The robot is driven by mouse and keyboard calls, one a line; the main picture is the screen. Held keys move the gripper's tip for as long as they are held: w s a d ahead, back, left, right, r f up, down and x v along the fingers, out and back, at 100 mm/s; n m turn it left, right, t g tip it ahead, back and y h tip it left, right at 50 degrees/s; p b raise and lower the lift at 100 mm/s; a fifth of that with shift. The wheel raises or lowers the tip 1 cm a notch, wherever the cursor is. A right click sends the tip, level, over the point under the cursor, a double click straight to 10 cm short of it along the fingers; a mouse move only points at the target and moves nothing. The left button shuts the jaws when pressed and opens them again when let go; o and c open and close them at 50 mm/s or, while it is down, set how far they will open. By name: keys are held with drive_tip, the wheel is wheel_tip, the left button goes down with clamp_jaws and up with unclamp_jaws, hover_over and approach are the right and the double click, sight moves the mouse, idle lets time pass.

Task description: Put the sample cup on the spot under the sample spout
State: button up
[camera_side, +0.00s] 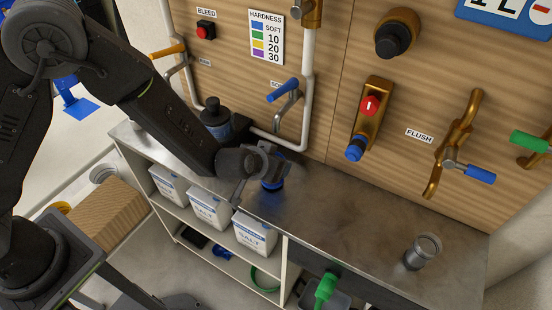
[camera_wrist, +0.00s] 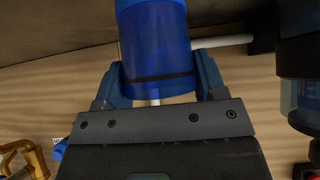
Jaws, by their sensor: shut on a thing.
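My gripper (camera_side: 264,172) is low over the steel counter, shut on a blue cylinder (camera_side: 272,185) that appears to be the sample cup. In the wrist view the gripper's two blue fingers (camera_wrist: 160,78) press on both sides of this blue cylinder (camera_wrist: 155,40), which has a dark band around it. A tap with a blue lever (camera_side: 284,91) is on the panel above and behind the gripper; it may be the sample spout. Its label is partly hidden. The spot under it is hidden by my gripper and arm. I cannot tell whether the cup touches the counter.
A dark bottle (camera_side: 217,120) stands on the counter left of my gripper; it is close by at the right in the wrist view (camera_wrist: 302,100). White pipes (camera_side: 308,85) run along the panel. A metal cup (camera_side: 423,251) stands at the right. The counter (camera_side: 350,210) between is clear.

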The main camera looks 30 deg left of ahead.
drive_tip(key=shift+w, duration=0.8)
drive_tip(key=shift+w+f, duration=0.15)
drive_tip(key=shift+w, duration=0.05)
drive_tip(key=shift+f, duration=0.15)
drive_tip(key=shift+f, duration=0.15)
drive_tip(key=o, duration=1)
drive_tip(key=v, duration=1.2)
drive_tip(key=shift+r, duration=0.25)
